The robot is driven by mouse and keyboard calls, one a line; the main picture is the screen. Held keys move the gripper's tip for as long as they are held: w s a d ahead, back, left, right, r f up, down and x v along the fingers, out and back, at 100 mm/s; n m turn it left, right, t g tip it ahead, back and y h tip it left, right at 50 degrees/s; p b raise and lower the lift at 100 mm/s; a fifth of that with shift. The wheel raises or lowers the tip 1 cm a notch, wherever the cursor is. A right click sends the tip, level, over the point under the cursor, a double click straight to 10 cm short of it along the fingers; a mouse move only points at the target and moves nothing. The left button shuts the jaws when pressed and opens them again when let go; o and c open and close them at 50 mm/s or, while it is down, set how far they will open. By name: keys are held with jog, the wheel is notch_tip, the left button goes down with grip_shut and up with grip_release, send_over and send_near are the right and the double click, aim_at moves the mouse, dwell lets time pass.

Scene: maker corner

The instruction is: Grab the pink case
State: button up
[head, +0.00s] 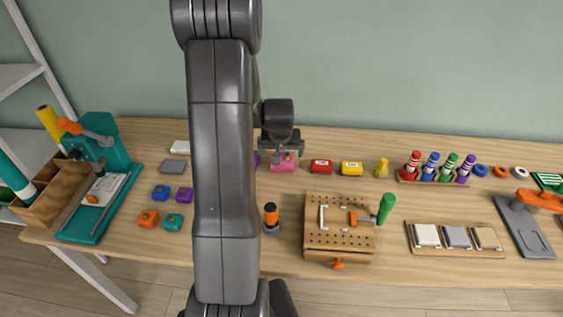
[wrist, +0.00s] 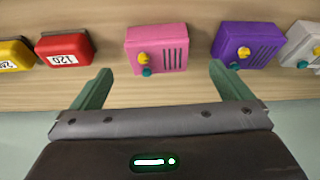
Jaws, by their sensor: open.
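The pink case (wrist: 157,48) is a small box with a yellow knob, a teal knob and dark slots on its face. In the wrist view it lies ahead of my gripper (wrist: 160,80), roughly centred between the two green fingers. The fingers are open and apart, with nothing between their tips but bare wood. In the head view the pink case (head: 283,162) is at the back of the table, partly hidden by my gripper (head: 282,152) above it. I cannot tell whether the fingers touch it.
A purple case (wrist: 245,45) stands close to the pink one on one side, and a red block (wrist: 65,48) on the other. A yellow block (head: 351,168) is further right in the head view. A pegboard block (head: 340,240) and a screwdriver-like orange tool (head: 270,215) stand nearer the front.

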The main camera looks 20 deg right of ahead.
aim_at(282, 161)
jog(key=shift+w+d+f, duration=0.1)
jog(key=shift+d+f, duration=0.1)
jog(key=shift+d, duration=0.05)
jog(key=shift+w+p+x, duration=0.2)
jog(key=shift+p+x, duration=0.25)
jog(key=shift+x, duration=1.9)
jog(key=shift+r, duration=0.15)
jog(key=c, duration=1.1)
jog(key=shift+r, duration=0.1)
